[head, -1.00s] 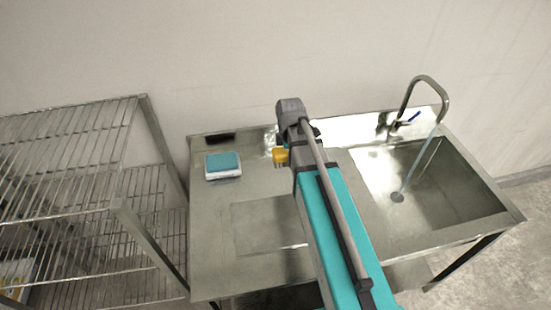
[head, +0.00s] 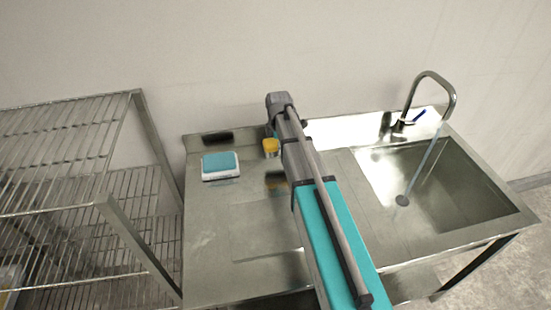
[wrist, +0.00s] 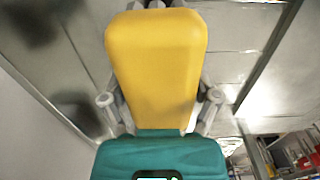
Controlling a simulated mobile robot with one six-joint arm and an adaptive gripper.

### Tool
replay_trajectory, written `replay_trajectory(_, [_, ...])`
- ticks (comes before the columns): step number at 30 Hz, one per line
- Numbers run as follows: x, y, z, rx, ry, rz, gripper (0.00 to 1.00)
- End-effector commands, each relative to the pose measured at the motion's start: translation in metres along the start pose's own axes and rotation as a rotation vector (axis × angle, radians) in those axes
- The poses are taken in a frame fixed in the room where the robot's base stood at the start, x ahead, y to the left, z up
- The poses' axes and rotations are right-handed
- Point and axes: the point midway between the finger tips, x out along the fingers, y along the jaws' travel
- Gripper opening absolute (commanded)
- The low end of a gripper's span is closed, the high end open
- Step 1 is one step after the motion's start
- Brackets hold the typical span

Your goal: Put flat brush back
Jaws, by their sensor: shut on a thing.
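My gripper (wrist: 160,98) shows in the wrist view, with its grey fingers on either side of a broad, flat yellow piece. It is shut on this piece, which I take to be the flat brush (wrist: 156,62). In the head view the yellow piece (head: 271,145) shows beside the far end of my arm, near the back of the steel counter (head: 215,225). A grey part shows under it. My arm hides most of the gripper there, and I cannot tell whether the brush touches the counter.
A small scale-like block with a teal top (head: 220,164) sits left of the brush on the counter. A wire shelf rack (head: 60,190) stands at the left. A sink (head: 430,190) with a tall tap (head: 452,95) is at the right. The counter's front left is clear.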

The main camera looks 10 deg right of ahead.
Motion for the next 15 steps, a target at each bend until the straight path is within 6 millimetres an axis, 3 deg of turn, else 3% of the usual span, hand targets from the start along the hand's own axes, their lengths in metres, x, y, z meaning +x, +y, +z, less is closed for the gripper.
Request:
replay_trajectory(1, [0.009,0.006,-0.001,0.0,0.0,0.0,0.41])
replay_trajectory(6, [0.018,0.014,-0.002,0.0,0.0,0.0,0.41])
replay_trajectory(15, [0.019,0.016,-0.002,-0.001,0.0,0.0,0.41])
